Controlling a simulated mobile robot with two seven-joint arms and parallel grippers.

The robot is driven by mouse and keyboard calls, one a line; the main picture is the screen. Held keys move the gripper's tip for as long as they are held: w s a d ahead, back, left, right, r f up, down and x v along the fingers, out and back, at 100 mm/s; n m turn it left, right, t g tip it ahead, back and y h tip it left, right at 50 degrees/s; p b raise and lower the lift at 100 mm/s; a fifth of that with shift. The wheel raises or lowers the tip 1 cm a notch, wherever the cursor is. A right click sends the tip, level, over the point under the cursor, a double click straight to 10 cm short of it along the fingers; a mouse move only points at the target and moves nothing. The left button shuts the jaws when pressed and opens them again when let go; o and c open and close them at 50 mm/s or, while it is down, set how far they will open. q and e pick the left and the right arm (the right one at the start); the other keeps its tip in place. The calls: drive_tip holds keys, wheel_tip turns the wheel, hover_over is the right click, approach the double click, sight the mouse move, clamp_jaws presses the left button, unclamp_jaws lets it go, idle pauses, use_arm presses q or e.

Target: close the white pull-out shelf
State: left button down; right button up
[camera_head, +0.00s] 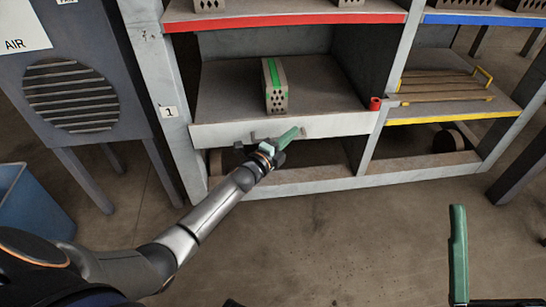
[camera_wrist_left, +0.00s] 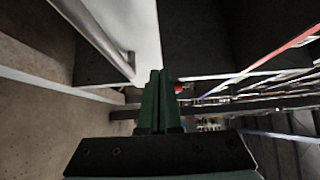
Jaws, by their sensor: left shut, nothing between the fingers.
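The white pull-out shelf (camera_head: 342,124) is in the middle bay of the grey rack in the head view. Its white front stands out from the bay, with a grey bar handle on it. A hollow brick (camera_head: 276,98) with a green stripe stands on it. My left gripper (camera_head: 292,134) is shut and empty, its green fingers at the shelf front beside the handle; I cannot tell whether they touch. In the left wrist view the shut fingers (camera_wrist_left: 157,78) point along the white front (camera_wrist_left: 146,35), with the handle bar (camera_wrist_left: 105,40) at left. My right gripper shows only partly, at bottom right.
A red knob (camera_head: 375,103) is on the post right of the shelf. A yellow-edged shelf (camera_head: 455,116) with a slatted rack is further right. A grey cabinet (camera_head: 75,90) and a blue bin (camera_head: 30,205) stand at left. The floor in front is clear.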

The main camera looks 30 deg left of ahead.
use_arm(q)
drive_tip(key=s+a+p, duration=0.2)
drive_tip(key=s, duration=0.7)
drive_tip(key=shift+p, duration=0.4)
use_arm(e)
wheel_tip(320, 180, up, 4)
drive_tip(key=shift+d, duration=0.15)
